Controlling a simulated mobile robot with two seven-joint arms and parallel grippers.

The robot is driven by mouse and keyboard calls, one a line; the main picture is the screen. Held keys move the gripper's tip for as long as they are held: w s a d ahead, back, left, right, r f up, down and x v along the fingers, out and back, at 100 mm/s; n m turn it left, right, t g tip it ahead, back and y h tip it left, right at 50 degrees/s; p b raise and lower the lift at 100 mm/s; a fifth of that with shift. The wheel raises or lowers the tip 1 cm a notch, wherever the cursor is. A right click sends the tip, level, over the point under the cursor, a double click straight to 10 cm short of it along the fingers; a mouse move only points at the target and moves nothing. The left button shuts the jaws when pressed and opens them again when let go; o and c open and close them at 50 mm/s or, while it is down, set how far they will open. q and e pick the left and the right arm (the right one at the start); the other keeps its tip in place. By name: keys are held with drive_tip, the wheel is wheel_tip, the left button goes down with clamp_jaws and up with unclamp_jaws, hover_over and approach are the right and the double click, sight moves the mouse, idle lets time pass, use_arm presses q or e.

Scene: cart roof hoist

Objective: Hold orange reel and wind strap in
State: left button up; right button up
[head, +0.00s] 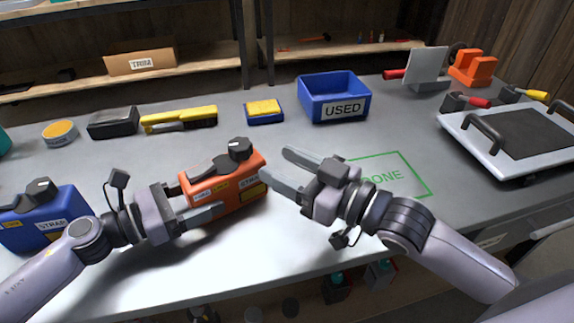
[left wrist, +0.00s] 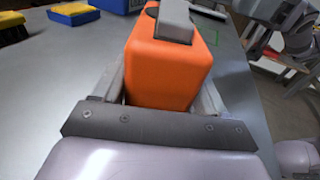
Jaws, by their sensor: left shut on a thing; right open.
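The orange reel (head: 224,184) stands on the grey bench left of the middle, with a dark knob and crank on top and labels on its front. My left gripper (head: 198,202) is shut on its left end. In the left wrist view the orange reel (left wrist: 168,65) sits between the two fingers of my left gripper (left wrist: 163,95). My right gripper (head: 280,172) is open and empty, just right of the orange reel, with its fingers pointing left toward it. I cannot make out any loose strap.
A blue reel (head: 45,218) labelled STRAP stands at the left. Behind are a yellow-handled brush (head: 180,119), a sponge (head: 264,110) and a blue USED bin (head: 334,98). A green DONE outline (head: 405,172) lies behind my right gripper. A handled panel (head: 510,140) is at the right.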

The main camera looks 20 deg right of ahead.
use_arm(q)
drive_tip(key=o, duration=1.1)
drive_tip(key=shift+v, duration=1.4)
drive_tip(key=shift+r+b+v, duration=0.15)
drive_tip(key=shift+r+v, duration=0.05)
drive_tip(key=shift+v, duration=0.7)
drive_tip(key=shift+r+b+v, duration=0.1)
drive_tip(key=shift+r+v, duration=0.05)
drive_tip(key=shift+v, duration=0.75)
drive_tip(key=shift+r+b+v, duration=0.15)
drive_tip(key=shift+r+v, duration=0.05)
drive_tip(key=shift+v, duration=0.7)
drive_tip(key=shift+r, duration=0.1)
